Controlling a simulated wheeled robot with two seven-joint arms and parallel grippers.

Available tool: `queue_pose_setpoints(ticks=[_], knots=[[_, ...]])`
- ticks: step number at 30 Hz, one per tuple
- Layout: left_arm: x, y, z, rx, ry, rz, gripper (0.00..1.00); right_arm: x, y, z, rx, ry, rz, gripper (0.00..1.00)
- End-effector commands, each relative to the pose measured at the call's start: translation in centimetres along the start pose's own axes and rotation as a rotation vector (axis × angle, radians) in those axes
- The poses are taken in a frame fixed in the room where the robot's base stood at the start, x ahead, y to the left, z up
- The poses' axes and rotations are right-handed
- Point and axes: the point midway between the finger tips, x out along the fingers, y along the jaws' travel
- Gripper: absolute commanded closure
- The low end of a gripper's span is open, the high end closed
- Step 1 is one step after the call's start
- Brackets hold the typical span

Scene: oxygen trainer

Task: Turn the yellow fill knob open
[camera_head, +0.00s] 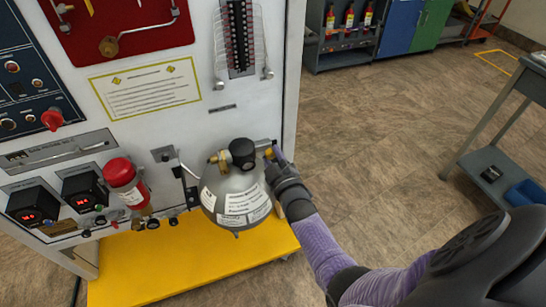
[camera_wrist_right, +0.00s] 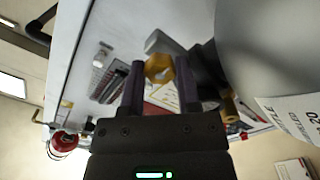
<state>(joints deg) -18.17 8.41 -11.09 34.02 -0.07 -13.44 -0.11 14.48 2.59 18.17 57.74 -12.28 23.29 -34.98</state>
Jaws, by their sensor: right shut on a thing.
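The yellow fill knob (camera_wrist_right: 158,68) shows between the two dark fingers of my right gripper (camera_wrist_right: 158,88) in the right wrist view. In the head view only a bit of the yellow knob (camera_head: 269,153) shows at the right end of the valve, mostly hidden by the gripper (camera_head: 275,160). The right gripper is shut on the knob, reaching it from the right. The knob belongs to the black-capped valve (camera_head: 242,152) on top of a grey cylinder (camera_head: 236,198) with white labels. My left gripper is not in view.
The white trainer panel (camera_head: 190,115) stands right behind the cylinder. A red fire extinguisher (camera_head: 125,183) hangs left of it. A yellow base platform (camera_head: 180,262) lies below. A grey table (camera_head: 510,130) stands at the far right, with open floor (camera_head: 390,120) between.

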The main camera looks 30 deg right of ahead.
Motion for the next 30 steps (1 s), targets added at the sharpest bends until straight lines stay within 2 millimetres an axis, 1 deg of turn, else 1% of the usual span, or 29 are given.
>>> queue_pose_setpoints(ticks=[3,4,5,6,8,9,16,19,20,25,27,30], knots=[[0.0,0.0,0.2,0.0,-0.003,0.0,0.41,-0.1,-0.2,0.1,-0.001,-0.003,-0.004,1.0],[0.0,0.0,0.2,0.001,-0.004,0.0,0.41,-0.1,-0.2,0.1,-0.001,-0.003,-0.004,0.53],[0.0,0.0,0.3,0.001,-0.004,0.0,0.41,-0.1,-0.1,0.1,-0.001,-0.003,-0.004,0.46],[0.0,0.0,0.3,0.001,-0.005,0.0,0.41,-0.1,-0.1,0.1,-0.001,-0.003,-0.004,0.38],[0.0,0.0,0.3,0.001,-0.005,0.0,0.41,-0.1,-0.1,0.1,0.0,-0.002,-0.003,0.25],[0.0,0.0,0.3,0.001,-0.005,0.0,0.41,-0.1,-0.1,0.1,0.0,-0.002,-0.002,0.24],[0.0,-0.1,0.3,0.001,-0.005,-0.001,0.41,-0.1,0.0,0.0,0.0,-0.001,-0.001,0.24],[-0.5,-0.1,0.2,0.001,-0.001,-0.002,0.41,-0.8,0.1,-0.1,0.001,-0.001,-0.001,0.24],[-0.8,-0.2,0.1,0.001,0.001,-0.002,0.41,-1.3,0.1,-0.2,0.001,0.0,-0.001,0.24],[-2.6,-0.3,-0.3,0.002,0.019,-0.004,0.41,-5.3,0.3,-0.3,0.002,-0.003,-0.002,0.24],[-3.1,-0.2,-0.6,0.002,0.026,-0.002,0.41,-7.0,0.2,-0.2,0.002,-0.003,-0.002,0.24],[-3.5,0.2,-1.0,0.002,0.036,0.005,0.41,-8.8,0.1,-0.1,0.001,-0.002,-0.002,0.24]])
